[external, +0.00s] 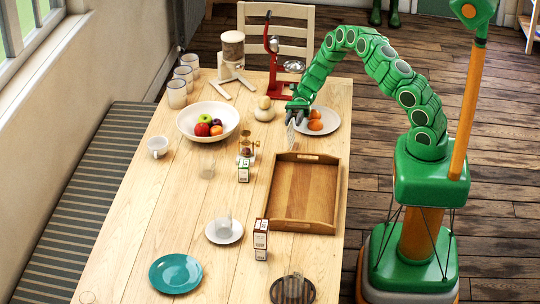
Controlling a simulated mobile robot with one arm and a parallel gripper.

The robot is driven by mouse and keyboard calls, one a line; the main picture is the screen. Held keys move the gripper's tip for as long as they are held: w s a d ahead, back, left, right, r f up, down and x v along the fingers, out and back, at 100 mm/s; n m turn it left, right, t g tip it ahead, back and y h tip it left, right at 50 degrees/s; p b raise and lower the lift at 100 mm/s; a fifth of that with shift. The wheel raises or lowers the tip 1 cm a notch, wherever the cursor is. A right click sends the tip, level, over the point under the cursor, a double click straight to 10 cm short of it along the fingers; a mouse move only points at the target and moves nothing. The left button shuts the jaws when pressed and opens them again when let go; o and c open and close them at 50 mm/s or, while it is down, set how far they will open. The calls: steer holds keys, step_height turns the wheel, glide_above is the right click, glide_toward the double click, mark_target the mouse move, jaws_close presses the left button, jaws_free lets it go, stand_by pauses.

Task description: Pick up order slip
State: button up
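A thin, pale grey piece (291,133) shows just below the fingers. I cannot tell whether it is the order slip or whether the gripper touches it. I make out no other clear order slip on the table.
A wooden tray (337,190) lies below the gripper in the picture. A fruit bowl (190,112), a pale rounded object (264,114) and a red stand (272,75) are nearby. The table's left middle is mostly clear.

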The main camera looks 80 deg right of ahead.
mark_target(290, 124)
steer(key=shift+w+a+r, duration=0.1)
steer(key=shift+w+a, duration=0.15)
steer(key=shift+a, duration=0.9)
steer(key=shift+w+a, duration=0.25)
steer(key=shift+a, duration=0.9)
steer(key=shift+c, duration=0.5)
jaws_close()
